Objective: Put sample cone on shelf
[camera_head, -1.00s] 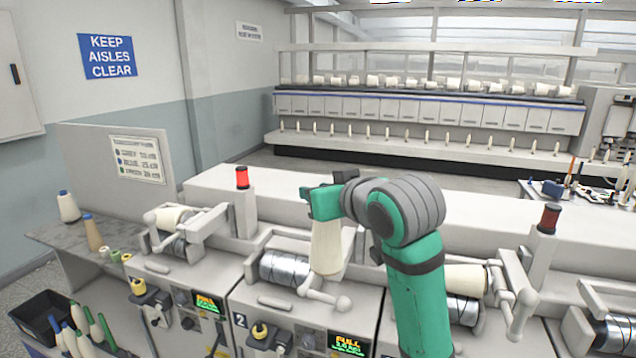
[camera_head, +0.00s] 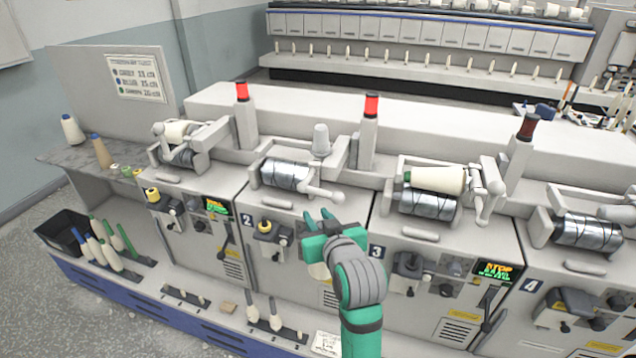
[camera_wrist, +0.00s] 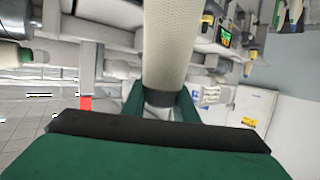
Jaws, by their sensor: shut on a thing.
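My gripper (camera_head: 322,222) is in front of the winding machine, between the positions marked 2 and 3. It is shut on a cream cone (camera_wrist: 172,45), which the wrist view shows between the two green fingers. In the head view only a small part of this cone (camera_head: 318,271) shows, below the gripper and partly behind my arm. The cone is clear of the drums. The grey shelf (camera_head: 62,160) is at the far left. On it stand a white cone with a blue tip (camera_head: 72,130) and a tan cone (camera_head: 101,151).
Small bobbins (camera_head: 126,170) lie near the shelf's right end. Below are a black bin (camera_head: 62,228) and several bobbins on pegs. Another cream cone (camera_head: 438,179) lies on the drum at position 3. Lamp posts (camera_head: 245,125) rise along the machine. The floor at left is free.

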